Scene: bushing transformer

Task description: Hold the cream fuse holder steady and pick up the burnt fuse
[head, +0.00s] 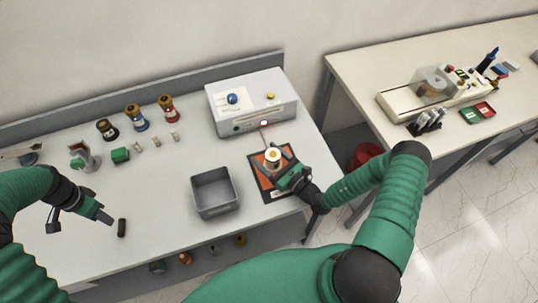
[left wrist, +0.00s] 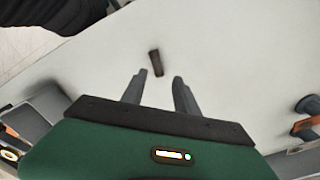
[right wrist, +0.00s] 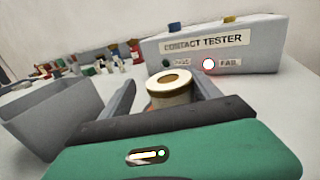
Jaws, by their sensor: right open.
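The cream fuse holder (head: 273,155) stands upright on an orange and black mat (head: 263,184) in the head view. My right gripper (head: 279,172) is at its near side. The burnt fuse (head: 121,228) is a dark short cylinder on the table at the left. My left gripper (head: 80,222) is open and empty beside it. In the left wrist view the fuse (left wrist: 156,62) lies just beyond the fingertips.
A grey bin (head: 214,209) stands left of the mat. The contact tester (head: 257,104) is behind it, a red-ringed light lit near FAIL (right wrist: 209,64). The table between the fuse and bin is clear.

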